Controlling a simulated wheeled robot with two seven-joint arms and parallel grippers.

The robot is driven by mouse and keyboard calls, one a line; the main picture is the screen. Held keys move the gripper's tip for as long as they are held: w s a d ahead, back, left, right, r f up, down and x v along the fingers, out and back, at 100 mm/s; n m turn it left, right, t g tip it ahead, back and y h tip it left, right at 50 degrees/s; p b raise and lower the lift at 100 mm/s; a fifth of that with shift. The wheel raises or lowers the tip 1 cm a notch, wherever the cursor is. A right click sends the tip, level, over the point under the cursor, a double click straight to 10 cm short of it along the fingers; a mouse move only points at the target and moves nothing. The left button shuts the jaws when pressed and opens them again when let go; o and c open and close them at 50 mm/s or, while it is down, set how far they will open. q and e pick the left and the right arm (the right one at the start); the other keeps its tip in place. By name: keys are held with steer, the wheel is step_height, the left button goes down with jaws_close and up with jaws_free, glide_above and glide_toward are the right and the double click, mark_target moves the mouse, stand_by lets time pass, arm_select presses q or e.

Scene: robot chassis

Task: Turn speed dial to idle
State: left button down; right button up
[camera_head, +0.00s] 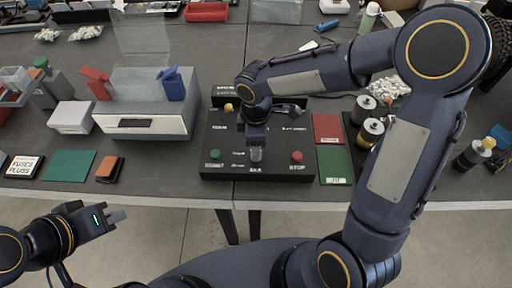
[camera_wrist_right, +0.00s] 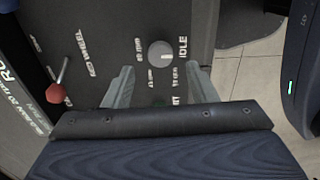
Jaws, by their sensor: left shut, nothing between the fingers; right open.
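The black control box (camera_head: 228,140) stands at the table's front edge, below my right arm. In the right wrist view the round grey speed dial (camera_wrist_right: 160,54) sits on its panel, with printed words around it and IDLE (camera_wrist_right: 182,47) to its right. A small pale mark shows on the dial's right half, toward IDLE. My right gripper (camera_wrist_right: 159,72) is open, its two fingers apart on either side of the dial; contact cannot be told. In the head view my right gripper (camera_head: 256,154) hides the dial. My left gripper (camera_head: 117,216) is shut and empty, in front of the table.
The box also bears a green button (camera_head: 214,155), a red button (camera_head: 297,156) and a red-tipped lever (camera_wrist_right: 57,90). Red (camera_head: 327,127) and green (camera_head: 335,164) mats lie to its right. A grey machine (camera_head: 145,121) stands left. Floor is clear before the table.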

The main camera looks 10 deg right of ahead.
step_height(320, 180, up, 3)
steer(key=shift+f, duration=0.1)
stand_by(0.5)
steer(key=shift+d+r, duration=0.1)
steer(key=shift+r, duration=0.1)
steer(key=s+d+r+m+t+y, duration=0.2)
steer(key=s+d+r+m, duration=0.1)
steer(key=s+m, duration=0.5)
steer(key=s+d+r+m+t+y, duration=0.1)
steer(key=s+d+r+m+t, duration=0.2)
steer(key=s+d+m, duration=0.3)
steer(key=s+r+m, duration=0.1)
steer(key=s+m, duration=0.1)
steer(key=s, duration=0.1)
steer(key=shift+m+t+y, duration=0.3)
steer(key=shift+m+y, duration=0.1)
steer(key=shift+d+r, duration=0.1)
steer(key=shift+c, duration=0.4)
